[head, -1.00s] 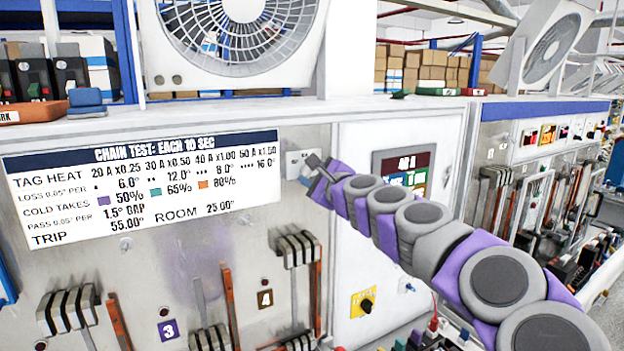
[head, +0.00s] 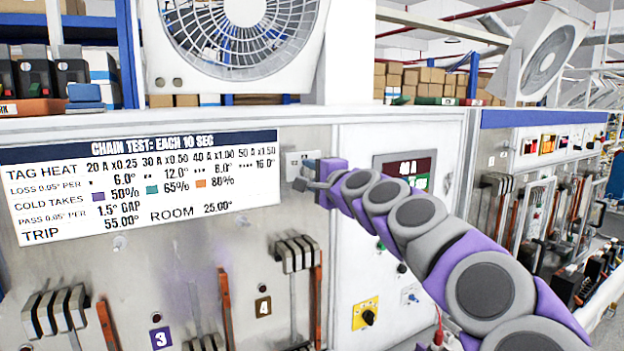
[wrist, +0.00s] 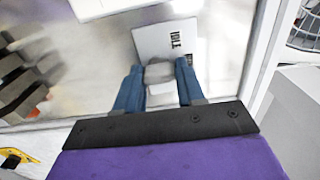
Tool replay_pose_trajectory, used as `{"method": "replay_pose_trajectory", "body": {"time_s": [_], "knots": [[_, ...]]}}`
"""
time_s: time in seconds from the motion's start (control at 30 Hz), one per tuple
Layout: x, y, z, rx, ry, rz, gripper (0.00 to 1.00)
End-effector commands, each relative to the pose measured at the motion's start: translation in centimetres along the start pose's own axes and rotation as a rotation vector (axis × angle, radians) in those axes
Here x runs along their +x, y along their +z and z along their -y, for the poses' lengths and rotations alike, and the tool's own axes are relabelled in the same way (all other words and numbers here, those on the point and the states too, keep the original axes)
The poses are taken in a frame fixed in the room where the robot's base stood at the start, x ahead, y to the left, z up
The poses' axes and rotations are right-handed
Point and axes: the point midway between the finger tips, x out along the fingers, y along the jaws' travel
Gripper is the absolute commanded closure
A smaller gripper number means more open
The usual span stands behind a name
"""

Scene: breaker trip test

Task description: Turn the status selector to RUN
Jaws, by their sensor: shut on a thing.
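The status selector's small pale plate (head: 295,159) is on the grey panel, just right of the chain test board. In the wrist view the plate (wrist: 160,38) carries dark lettering that seems to read IDLE; other markings are hard to read. The selector's grey knob (wrist: 159,72) stands out from the plate between my two blue fingers. My gripper (wrist: 158,88) is shut on the knob. In the head view my gripper (head: 305,180) is at the plate's lower right and hides most of the knob.
The chain test board (head: 140,185) is to the left. A yellow-plated rotary switch (head: 366,314) is on the white cabinet. A fan (head: 238,40) sits on top.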

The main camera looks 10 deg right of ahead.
Motion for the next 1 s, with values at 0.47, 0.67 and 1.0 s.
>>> {"method": "replay_pose_trajectory", "body": {"time_s": [0.47, 0.67, 1.0], "knots": [[0.26, 0.29, -0.77, -0.006, 0.013, 0.009, 0.58], [0.23, 0.20, -0.55, -0.006, 0.010, 0.007, 0.39], [-0.17, 0.10, -0.24, -0.006, 0.004, 0.004, 0.36]]}}
